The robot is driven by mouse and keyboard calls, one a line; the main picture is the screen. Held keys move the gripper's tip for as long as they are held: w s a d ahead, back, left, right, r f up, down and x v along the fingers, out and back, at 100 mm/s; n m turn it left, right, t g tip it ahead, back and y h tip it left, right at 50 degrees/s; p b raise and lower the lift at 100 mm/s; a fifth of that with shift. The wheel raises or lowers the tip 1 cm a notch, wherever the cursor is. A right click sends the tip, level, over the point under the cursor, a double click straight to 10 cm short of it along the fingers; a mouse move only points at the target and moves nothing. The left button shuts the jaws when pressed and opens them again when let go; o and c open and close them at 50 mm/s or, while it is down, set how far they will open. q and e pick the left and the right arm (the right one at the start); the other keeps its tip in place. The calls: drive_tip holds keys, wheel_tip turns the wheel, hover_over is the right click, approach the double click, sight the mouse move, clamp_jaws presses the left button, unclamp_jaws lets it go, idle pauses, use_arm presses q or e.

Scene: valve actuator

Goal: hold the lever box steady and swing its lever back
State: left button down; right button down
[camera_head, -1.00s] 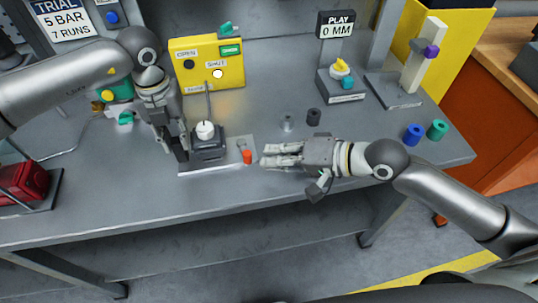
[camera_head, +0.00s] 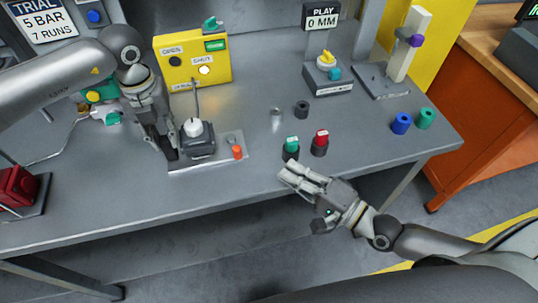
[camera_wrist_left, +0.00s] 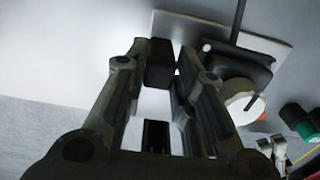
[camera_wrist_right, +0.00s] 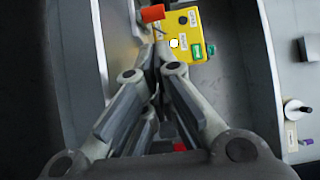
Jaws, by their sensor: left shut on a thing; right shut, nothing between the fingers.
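The lever box (camera_head: 200,152) is a dark box with a white round knob (camera_head: 194,127) on top, standing on a pale plate (camera_head: 210,165). A short upright orange-red cylinder (camera_head: 237,152) is at the plate's right end, beside a small grey part; which part is the lever is unclear. My left gripper (camera_head: 170,153) is at the box's left side. In the left wrist view its fingers are closed on a black block (camera_wrist_left: 158,68) beside the box (camera_wrist_left: 236,66). My right gripper (camera_head: 285,177) is shut and empty, right of the plate near the table's front edge.
Green-topped (camera_head: 291,147) and red-topped (camera_head: 320,142) buttons stand just behind my right gripper. A yellow panel (camera_head: 190,60) with a cable stands behind the box. Blue (camera_head: 401,123) and green (camera_head: 425,118) cylinders stand at right. The table between them is mostly clear.

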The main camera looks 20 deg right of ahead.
use_arm(q)
drive_tip(key=shift+f, duration=0.15)
use_arm(e)
drive_tip(key=x, duration=1)
drive_tip(key=shift+s, duration=0.1)
drive_tip(key=shift+s+a, duration=0.1)
drive_tip(key=shift+a, duration=0.55)
drive_tip(key=v, duration=1)
drive_tip(key=shift+s+a, duration=0.3)
